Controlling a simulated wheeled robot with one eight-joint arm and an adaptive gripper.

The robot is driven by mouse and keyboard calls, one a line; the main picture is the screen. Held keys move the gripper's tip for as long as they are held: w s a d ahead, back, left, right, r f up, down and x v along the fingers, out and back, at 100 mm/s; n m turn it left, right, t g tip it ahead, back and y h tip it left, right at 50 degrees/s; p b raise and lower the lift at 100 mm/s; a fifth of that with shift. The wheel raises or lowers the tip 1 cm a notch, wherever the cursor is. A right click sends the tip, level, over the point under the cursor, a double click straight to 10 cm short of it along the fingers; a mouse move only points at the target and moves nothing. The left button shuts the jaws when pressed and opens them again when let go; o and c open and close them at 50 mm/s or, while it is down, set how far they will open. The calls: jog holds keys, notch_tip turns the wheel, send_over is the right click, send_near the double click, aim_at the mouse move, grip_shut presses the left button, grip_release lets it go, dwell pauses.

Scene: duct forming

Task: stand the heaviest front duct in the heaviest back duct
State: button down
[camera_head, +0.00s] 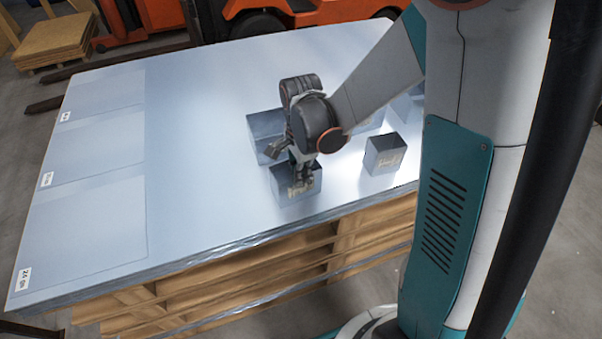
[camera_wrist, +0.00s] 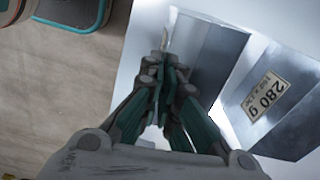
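A small open metal duct (camera_head: 284,195) stands at the front left of the duct group, with a label on its front. My gripper (camera_head: 300,172) points down at this duct and partly covers it. A larger duct (camera_head: 262,126) is just behind the first, partly hidden by my gripper. In the wrist view my fingertips (camera_wrist: 167,70) are close together beside bright metal walls. I cannot tell whether they pinch a wall.
The ducts stand on a broad metal sheet stack (camera_head: 200,130) on wooden pallets (camera_head: 250,280). Marked rectangles with labels lie along its left side, clear of objects. More ducts (camera_head: 400,108) at the back right are partly hidden by my arm. An orange forklift (camera_head: 310,12) stands behind.

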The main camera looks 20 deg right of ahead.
notch_tip(320, 180, up, 9)
jog(key=p, duration=0.6)
jog(key=shift+r+p, duration=0.1)
jog(key=shift+p, duration=0.3)
